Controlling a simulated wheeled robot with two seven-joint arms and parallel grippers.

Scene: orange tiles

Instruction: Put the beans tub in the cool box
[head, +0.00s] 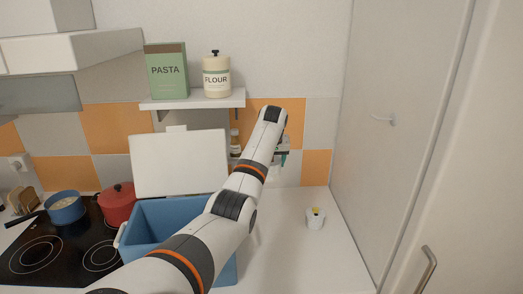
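The blue cool box (157,222) stands on the counter with its white lid (179,162) raised at the back. My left arm crosses over it and hides much of its opening and inside. A small white tub (315,222) with a dark and yellow top stands upright on the counter to the right of the cool box. It may be the beans tub, but its label is too small to read. My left gripper (283,156) is beyond and above the tub, near the back wall, partly hidden by my arm. Its fingers are too small to judge. My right gripper is not in view.
A wall shelf (195,101) holds a pasta box (167,70) and a flour jar (216,77). A small rack with a bottle (234,139) is behind my arm. A red pot (117,204) and blue pan (66,208) are left on the hob. Counter around the tub is clear.

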